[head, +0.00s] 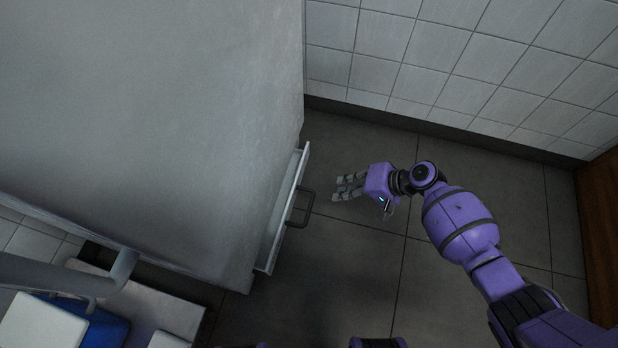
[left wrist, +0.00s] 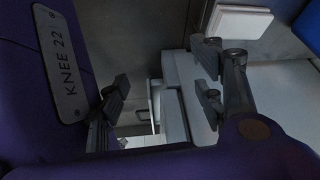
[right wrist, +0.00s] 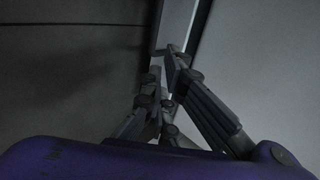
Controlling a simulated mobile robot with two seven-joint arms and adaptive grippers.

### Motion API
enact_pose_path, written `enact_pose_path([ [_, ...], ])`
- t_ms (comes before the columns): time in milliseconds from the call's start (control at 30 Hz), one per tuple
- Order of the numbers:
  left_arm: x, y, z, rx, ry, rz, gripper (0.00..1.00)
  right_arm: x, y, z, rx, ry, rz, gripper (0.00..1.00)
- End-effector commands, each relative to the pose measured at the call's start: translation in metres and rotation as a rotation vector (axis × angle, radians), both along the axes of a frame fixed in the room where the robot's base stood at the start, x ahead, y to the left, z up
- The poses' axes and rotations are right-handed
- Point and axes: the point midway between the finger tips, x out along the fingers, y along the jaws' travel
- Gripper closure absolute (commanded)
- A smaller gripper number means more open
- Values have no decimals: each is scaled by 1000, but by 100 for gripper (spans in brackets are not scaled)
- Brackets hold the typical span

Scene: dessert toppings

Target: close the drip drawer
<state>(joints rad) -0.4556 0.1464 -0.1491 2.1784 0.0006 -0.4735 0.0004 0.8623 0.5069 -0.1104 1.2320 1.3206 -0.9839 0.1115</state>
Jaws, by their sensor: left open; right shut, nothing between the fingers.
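The drip drawer (head: 285,212) is a pale, shallow drawer low on the right side of the big grey appliance. It stands partly out, with a dark bar handle (head: 308,208) on its front. My right gripper (head: 338,187) is shut and empty, to the right of the drawer front and apart from it in the head view. In the right wrist view the fingers (right wrist: 165,70) are together, in front of a pale upright strip beside a grey panel. My left gripper (left wrist: 163,82) is open and empty in the left wrist view and is not visible in the head view.
The grey appliance (head: 150,110) fills the left of the head view. A tiled wall (head: 470,60) stands behind. The dark floor (head: 350,265) is clear around the drawer. A blue box with a white lid (head: 40,325) is at lower left, and brown wood (head: 602,230) at right.

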Motion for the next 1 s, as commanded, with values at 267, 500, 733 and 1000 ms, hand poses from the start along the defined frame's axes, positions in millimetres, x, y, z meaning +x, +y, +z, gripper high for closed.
enact_pose_path([
  [267,-29,6,-19,12,65,1,38,5,24,-25,-3,-8,20,100],
  [500,-13,5,-38,11,48,-18,38,18,61,-60,-4,-10,21,100],
  [733,5,1,-43,4,20,-19,38,30,94,-68,-6,-17,22,100],
  [1000,0,2,-47,5,33,-13,38,35,110,-67,-7,-14,20,100],
])
